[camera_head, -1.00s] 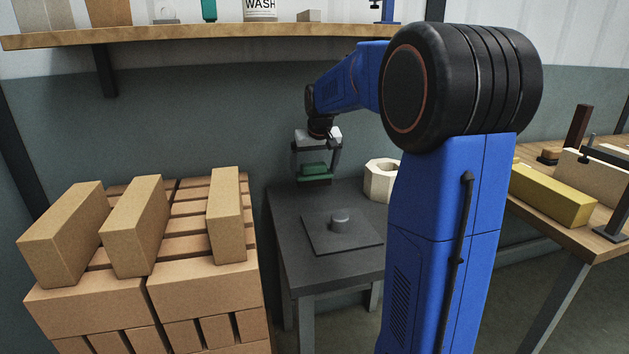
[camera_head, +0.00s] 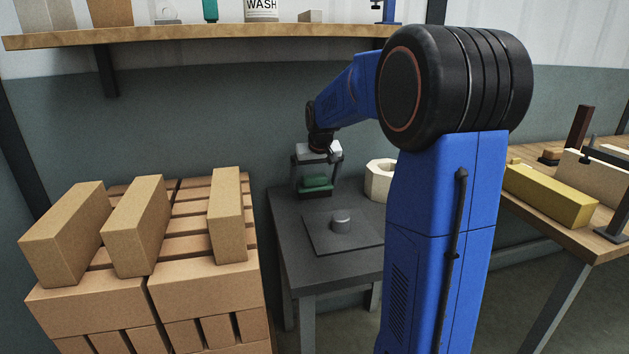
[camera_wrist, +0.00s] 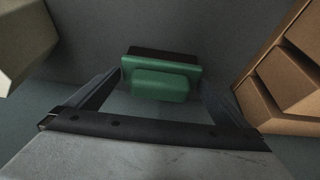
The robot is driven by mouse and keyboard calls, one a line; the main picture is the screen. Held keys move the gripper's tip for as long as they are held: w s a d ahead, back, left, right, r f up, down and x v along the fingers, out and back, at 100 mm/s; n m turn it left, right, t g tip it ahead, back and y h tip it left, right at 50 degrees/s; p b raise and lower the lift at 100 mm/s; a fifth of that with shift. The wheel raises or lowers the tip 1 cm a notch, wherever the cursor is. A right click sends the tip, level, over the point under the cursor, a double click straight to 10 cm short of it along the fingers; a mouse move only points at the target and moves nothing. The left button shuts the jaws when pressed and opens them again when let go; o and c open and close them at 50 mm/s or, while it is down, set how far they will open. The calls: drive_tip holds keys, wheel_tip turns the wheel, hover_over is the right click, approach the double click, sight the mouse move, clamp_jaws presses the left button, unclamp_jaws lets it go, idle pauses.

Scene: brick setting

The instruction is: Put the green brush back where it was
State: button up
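The green brush (camera_head: 316,184) has a green back and dark bristles below. It is at the back left of the dark table (camera_head: 293,245), bristles down and about level. In the wrist view the brush (camera_wrist: 162,82) sits between the two fingertips (camera_wrist: 162,80). I cannot tell whether the bristles touch the table top.
A flat dark plate with a round grey knob (camera_head: 341,221) lies in front of the brush. A pale hollow block (camera_head: 379,180) stands to the right. Stacked bricks (camera_head: 150,270) stand left of the table. A shelf (camera_head: 200,36) runs above, and a wooden workbench (camera_head: 580,228) is at right.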

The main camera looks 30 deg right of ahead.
drive_tip(key=shift+r, duration=0.1)
drive_tip(key=v, duration=1.2)
drive_tip(key=shift+s, duration=0.1)
